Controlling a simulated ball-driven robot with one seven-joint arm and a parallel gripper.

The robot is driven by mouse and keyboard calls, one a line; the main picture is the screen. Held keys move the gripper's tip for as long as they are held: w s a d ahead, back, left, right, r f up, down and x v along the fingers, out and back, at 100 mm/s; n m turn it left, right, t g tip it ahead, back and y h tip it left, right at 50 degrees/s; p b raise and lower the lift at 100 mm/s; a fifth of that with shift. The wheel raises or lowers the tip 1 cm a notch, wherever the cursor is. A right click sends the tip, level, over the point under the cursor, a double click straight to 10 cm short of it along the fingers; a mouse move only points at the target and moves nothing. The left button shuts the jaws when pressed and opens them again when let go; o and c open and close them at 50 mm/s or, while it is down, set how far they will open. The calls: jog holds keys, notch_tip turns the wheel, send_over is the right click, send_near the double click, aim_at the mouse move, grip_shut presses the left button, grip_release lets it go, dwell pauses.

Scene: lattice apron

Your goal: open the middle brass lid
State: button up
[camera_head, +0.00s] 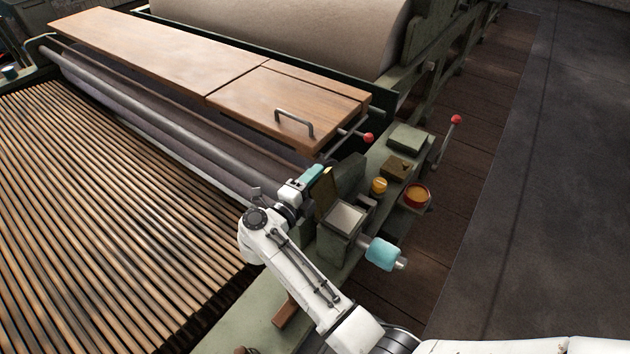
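A brass-coloured lid (326,191) stands nearly upright at the left side of a green box (343,231). The box is open at the top and shows a pale inside. My gripper (312,181) is at the left of this lid, touching it or very close to it. The fingers are small and partly hidden by the wrist and the lid, so I cannot tell if they are open or shut. Another brass-brown lid (397,167) lies flat farther back on the green side frame. I cannot tell for sure which lid is the middle one.
Red-knobbed levers (456,120) (368,138) rise nearby. A wooden cover with a handle (294,124) and a slatted bed (100,220) lie left.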

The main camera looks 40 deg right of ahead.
jog(key=shift+a, duration=0.1)
jog(key=s+a+b, duration=0.2)
jog(key=a, duration=0.8)
jog(key=shift+a, duration=0.2)
dwell(0.4)
